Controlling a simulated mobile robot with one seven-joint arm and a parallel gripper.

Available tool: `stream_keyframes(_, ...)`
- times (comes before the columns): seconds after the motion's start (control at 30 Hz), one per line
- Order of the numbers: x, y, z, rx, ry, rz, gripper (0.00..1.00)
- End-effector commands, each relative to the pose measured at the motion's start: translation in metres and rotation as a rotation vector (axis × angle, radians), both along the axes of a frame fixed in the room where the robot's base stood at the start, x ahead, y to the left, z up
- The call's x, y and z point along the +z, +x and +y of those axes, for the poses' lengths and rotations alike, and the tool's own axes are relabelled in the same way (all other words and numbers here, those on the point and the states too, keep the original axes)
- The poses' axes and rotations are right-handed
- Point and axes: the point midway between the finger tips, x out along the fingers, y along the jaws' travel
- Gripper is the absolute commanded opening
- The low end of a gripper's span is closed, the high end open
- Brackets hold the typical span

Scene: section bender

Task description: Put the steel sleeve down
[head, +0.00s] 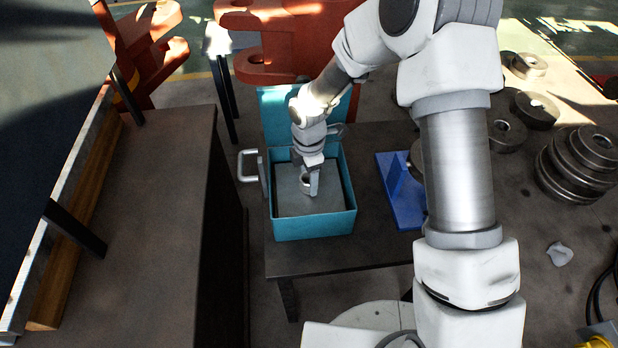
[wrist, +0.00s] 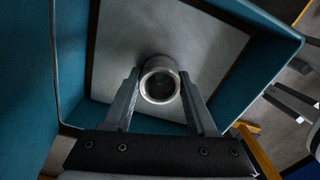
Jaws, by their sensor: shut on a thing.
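The steel sleeve (wrist: 160,64) is a short, hollow metal ring seen end-on between the two fingers of my gripper (wrist: 160,88) in the wrist view. My gripper (head: 309,186) is shut on it, and in the head view it is inside the teal box. The sleeve (head: 304,184) is small there and partly hidden by the fingers. The teal box (head: 313,227) stands open on the dark table, with a grey flat floor (head: 300,207) below the sleeve. I cannot tell whether the sleeve touches that floor.
The box walls (wrist: 245,18) surround my gripper closely. A handle (head: 249,166) sticks out at the box's left. A blue bracket (head: 402,192) stands to its right on the table (head: 330,259). A dark bench (head: 150,200) is at left. Metal rings (head: 582,160) lie at far right.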

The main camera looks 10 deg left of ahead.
Motion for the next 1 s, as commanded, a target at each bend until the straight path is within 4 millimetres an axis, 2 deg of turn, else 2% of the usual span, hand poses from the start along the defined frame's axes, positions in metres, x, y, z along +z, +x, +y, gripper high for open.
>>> stream_keyframes(0.2, -0.004, 0.000, 0.000, 0.000, 0.000, 0.000, 0.00)
stream_keyframes(0.23, -0.003, 0.000, 0.000, 0.000, 0.000, 0.000, 0.63)
stream_keyframes(0.37, -0.003, 0.000, 0.000, 0.000, 0.000, 0.001, 0.86)
stream_keyframes(0.63, -0.003, 0.000, 0.000, 0.000, 0.000, 0.001, 0.88)
stream_keyframes(0.77, 0.004, 0.000, 0.000, 0.000, 0.000, 0.000, 0.88)
stream_keyframes(0.87, 0.019, 0.001, 0.000, -0.001, 0.001, -0.003, 0.88)
stream_keyframes(1.0, 0.050, 0.001, 0.000, -0.001, 0.001, -0.003, 0.88)
